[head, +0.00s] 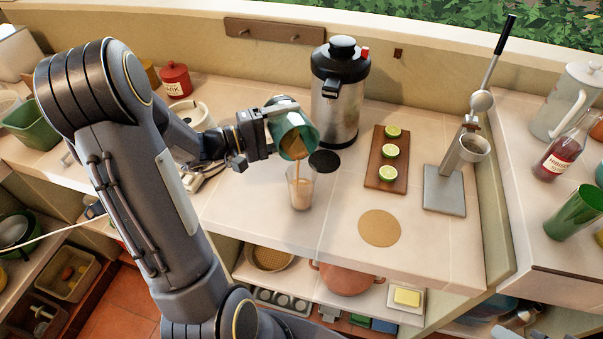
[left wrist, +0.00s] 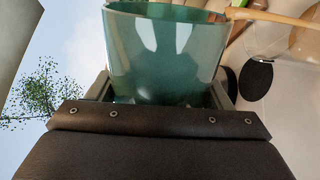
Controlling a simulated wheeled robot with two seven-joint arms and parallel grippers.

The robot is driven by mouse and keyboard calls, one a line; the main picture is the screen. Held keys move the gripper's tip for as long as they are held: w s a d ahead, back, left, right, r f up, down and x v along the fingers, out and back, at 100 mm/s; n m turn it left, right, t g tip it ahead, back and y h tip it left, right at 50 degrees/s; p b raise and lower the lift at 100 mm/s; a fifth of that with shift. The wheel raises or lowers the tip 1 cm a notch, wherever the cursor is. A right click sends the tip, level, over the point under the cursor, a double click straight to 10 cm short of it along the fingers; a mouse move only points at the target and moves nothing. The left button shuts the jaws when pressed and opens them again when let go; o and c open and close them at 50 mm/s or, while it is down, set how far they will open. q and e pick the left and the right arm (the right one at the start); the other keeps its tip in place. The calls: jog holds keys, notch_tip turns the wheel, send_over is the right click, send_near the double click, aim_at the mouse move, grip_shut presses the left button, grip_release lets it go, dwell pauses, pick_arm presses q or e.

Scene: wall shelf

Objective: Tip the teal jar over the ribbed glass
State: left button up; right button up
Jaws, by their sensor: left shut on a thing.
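My left gripper (head: 266,132) is shut on the teal jar (head: 285,119). The jar is tilted, its mouth facing down and toward the front, above the ribbed glass (head: 301,188). A thin tan-brown stream runs from the jar's lip down into the glass, which stands upright on the tiled counter and holds some tan liquid. In the left wrist view the jar (left wrist: 165,55) fills the space between the jaws, with the stream at its upper right. My right gripper is not in view.
A black disc (head: 324,161) lies just behind the glass. A steel urn (head: 340,90) stands behind it. To the right are a board (head: 375,170) with lime slices, a round cork mat (head: 379,228) and a lever press (head: 445,190). The counter's front edge is close to the glass.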

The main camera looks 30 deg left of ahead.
pick_arm(q)
jog(key=shift+s+d+r+m+b, duration=0.25)
jog(key=shift+r+m+b, duration=0.2)
jog(key=shift+m+b, duration=0.7)
dwell(0.5)
